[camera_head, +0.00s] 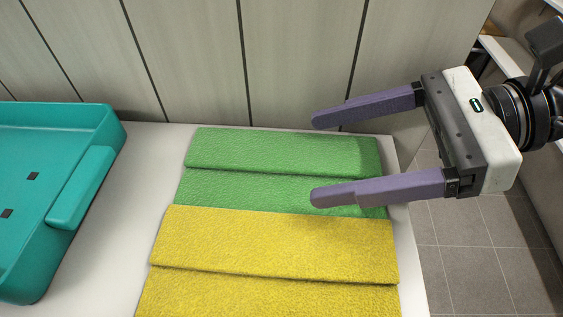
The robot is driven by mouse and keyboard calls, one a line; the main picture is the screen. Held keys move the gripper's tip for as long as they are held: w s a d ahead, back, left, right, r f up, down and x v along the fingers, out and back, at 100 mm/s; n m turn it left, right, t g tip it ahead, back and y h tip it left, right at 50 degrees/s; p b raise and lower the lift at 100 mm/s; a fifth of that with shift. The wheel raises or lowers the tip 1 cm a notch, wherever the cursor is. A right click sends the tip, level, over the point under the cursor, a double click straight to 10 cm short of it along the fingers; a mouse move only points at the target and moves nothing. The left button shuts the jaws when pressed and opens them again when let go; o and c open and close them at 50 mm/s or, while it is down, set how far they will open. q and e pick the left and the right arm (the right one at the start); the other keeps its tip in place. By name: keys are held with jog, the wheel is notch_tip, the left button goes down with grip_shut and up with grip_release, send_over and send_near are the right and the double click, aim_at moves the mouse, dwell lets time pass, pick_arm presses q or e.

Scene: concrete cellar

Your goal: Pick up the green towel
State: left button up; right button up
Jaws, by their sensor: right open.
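The green towel (260,152) lies folded flat on the white table, at the back against the panelled wall. It has a raised fold across its middle. My right gripper (312,158) comes in from the right, with two purple fingers spread wide apart and nothing between them. Its fingers reach over the right part of the green towel, and the nearer finger hides some of the towel's right front. I cannot tell how high above the towel the fingers are. My left gripper is not in view.
A yellow towel (275,242) lies directly in front of the green one. A teal tray (85,188) stands at the left of the white table (135,215), with bare tabletop between. The panelled wall (190,60) rises behind. Tiled floor (475,250) lies beyond the table's right edge.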

aim_at(283, 170)
jog(key=x, duration=0.2)
jog(key=p+x, duration=0.1)
jog(key=x, duration=0.1)
jog(key=shift+s+f, duration=0.3)
jog(key=shift+s, duration=0.05)
jog(key=shift+a+f, duration=0.3)
jog(key=shift+a, duration=0.2)
jog(key=shift+w, duration=0.1)
jog(key=c, duration=1.2)
jog(key=shift+r, duration=0.1)
